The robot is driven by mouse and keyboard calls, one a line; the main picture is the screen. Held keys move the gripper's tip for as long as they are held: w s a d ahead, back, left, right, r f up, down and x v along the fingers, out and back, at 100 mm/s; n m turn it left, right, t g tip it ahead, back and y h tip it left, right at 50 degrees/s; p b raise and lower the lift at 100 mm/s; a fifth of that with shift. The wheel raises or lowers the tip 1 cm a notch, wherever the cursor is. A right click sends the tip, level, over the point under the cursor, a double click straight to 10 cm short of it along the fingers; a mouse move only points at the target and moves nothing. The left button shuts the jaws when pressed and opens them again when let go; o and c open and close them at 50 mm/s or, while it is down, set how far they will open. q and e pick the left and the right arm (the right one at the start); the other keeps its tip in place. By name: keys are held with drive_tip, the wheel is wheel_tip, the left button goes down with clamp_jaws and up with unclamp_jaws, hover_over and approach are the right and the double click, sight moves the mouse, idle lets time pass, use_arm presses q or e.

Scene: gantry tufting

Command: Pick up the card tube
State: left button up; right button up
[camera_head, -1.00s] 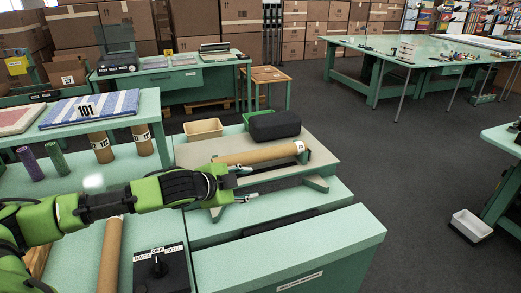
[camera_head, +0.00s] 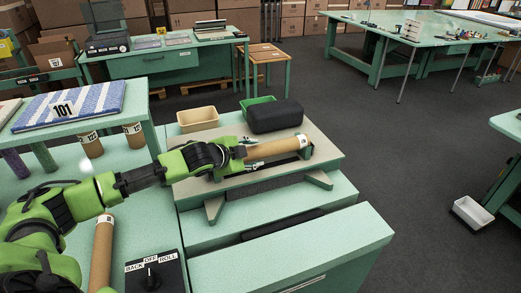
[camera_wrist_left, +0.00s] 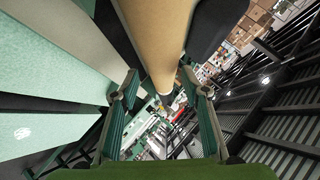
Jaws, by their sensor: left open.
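A brown card tube (camera_head: 277,149) with a white label at its right end lies on the beige-topped stand of the green machine. My left gripper (camera_head: 249,158) is at the tube's left part, covering that end from the head view. Its fingers are open. In the left wrist view the tube (camera_wrist_left: 160,40) runs lengthwise between and beyond the two spread fingers (camera_wrist_left: 161,92). I cannot tell whether a finger touches it. My right gripper is not in view.
A black rounded case (camera_head: 275,115), a tan bin (camera_head: 198,119) and a green bin (camera_head: 256,102) sit just behind the tube. A switch box (camera_head: 153,275) and another brown tube (camera_head: 102,250) lie in front.

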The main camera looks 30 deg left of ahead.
sight(258, 151)
use_arm(q)
drive_tip(key=shift+w+f, duration=0.15)
drive_tip(key=shift+w, duration=0.15)
drive_tip(key=shift+w+d+p, duration=0.1)
drive_tip(key=shift+w+p, duration=0.2)
drive_tip(key=p+x, duration=0.1)
drive_tip(key=x, duration=0.3)
drive_tip(key=shift+w+f, duration=0.15)
drive_tip(key=shift+w, duration=0.1)
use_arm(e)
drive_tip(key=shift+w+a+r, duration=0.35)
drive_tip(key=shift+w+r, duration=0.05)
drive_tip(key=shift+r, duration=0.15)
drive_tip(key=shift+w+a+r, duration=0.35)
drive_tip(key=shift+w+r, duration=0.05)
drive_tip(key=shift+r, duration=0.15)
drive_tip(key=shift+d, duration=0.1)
use_arm(q)
drive_tip(key=c, duration=0.9)
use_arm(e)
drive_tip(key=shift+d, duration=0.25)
